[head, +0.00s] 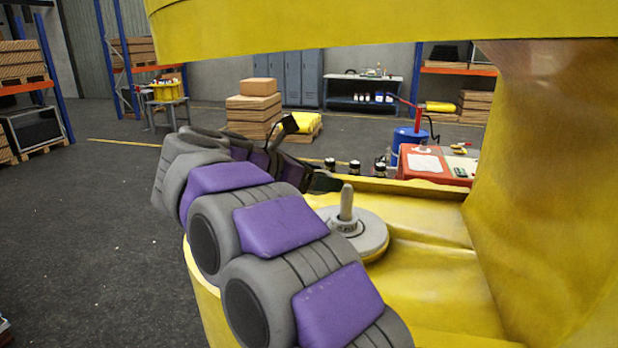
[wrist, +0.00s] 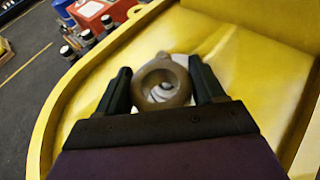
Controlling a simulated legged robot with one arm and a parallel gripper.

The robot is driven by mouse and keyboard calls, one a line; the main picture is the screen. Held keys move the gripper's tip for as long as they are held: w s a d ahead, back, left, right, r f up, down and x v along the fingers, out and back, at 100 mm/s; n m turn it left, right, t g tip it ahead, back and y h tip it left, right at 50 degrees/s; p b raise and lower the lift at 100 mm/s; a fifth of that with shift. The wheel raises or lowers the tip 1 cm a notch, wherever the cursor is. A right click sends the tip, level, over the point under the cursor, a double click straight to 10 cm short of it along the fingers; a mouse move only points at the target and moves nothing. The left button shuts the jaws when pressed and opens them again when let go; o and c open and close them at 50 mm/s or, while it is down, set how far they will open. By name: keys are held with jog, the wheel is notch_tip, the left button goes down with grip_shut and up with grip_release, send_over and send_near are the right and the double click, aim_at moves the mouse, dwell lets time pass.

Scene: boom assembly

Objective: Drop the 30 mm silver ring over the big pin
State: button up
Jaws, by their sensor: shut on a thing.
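The big pin (head: 347,203) stands upright from a pale grey round plate (head: 372,238) on the yellow boom. My gripper (wrist: 160,68) is shut on the silver ring (wrist: 144,86), which sits between its two dark fingers in the wrist view. The ring looks brownish grey, and its hole faces the camera. Pale round shapes show through the hole; I cannot tell whether the pin is lined up with it. In the head view my arm hides most of the gripper, which is left of the pin, and the ring cannot be made out.
Yellow boom walls rise at the right (head: 545,190) and overhead (head: 380,25). A low yellow rim (head: 425,188) runs behind the plate. Open floor (head: 90,215) lies at the left.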

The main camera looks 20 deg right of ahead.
jog(key=shift+w+d+p, duration=0.25)
jog(key=shift+d+p, duration=0.35)
jog(key=shift+d, duration=0.7)
jog(key=shift+w+d+p, duration=0.25)
jog(key=shift+d+p, duration=0.35)
jog(key=shift+d, duration=0.75)
jog(key=shift+w+d+p, duration=0.25)
jog(key=shift+d+p, duration=0.35)
jog(key=shift+d, duration=0.7)
jog(key=shift+a+f+b, duration=0.1)
jog(key=shift+f+b, duration=1.6)
jog(key=shift+b, duration=0.45)
jog(key=o, duration=1.5)
jog(key=shift+f, duration=0.1)
jog(key=shift+a, duration=0.1)
jog(key=p+v, duration=0.2)
jog(key=v, duration=1.5)
jog(key=shift+a+p, duration=0.15)
jog(key=shift+p, duration=0.2)
